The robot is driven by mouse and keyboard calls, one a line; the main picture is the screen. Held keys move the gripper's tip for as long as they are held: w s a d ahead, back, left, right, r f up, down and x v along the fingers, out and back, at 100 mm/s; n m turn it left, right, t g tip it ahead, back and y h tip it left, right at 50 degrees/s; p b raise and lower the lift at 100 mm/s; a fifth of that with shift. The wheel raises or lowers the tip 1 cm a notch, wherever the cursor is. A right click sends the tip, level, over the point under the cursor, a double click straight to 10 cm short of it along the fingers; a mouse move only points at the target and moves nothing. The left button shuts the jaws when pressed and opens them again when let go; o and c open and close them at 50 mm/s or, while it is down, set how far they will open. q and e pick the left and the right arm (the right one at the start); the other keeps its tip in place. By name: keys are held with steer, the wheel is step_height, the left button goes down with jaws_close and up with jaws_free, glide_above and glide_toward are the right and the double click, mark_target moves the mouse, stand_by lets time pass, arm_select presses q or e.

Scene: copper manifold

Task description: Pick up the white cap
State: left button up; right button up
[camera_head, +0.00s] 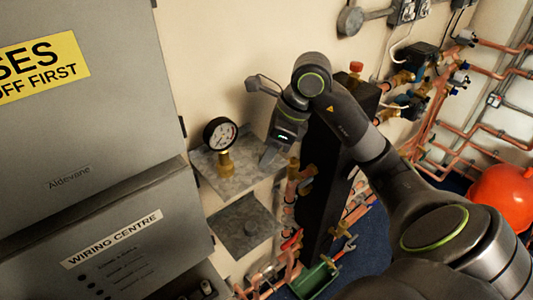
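I cannot make out a white cap anywhere in the head view. My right arm comes in from the lower right and bends down at the wrist. My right gripper (270,156) points downward in front of the wall, just right of a pressure gauge (220,134). I see it side-on, so whether its fingers are apart or holding anything is unclear. My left gripper is not in view.
The gauge stands on a grey metal shelf (215,180), with a second grey plate (238,232) below. Grey cabinets (80,110) fill the left. A tall black panel (325,185) and copper pipes (440,120) lie right. A green tray (315,283) and a red vessel (503,197) sit low.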

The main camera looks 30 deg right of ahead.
steer(key=c, duration=0.3)
steer(key=shift+r, duration=0.15)
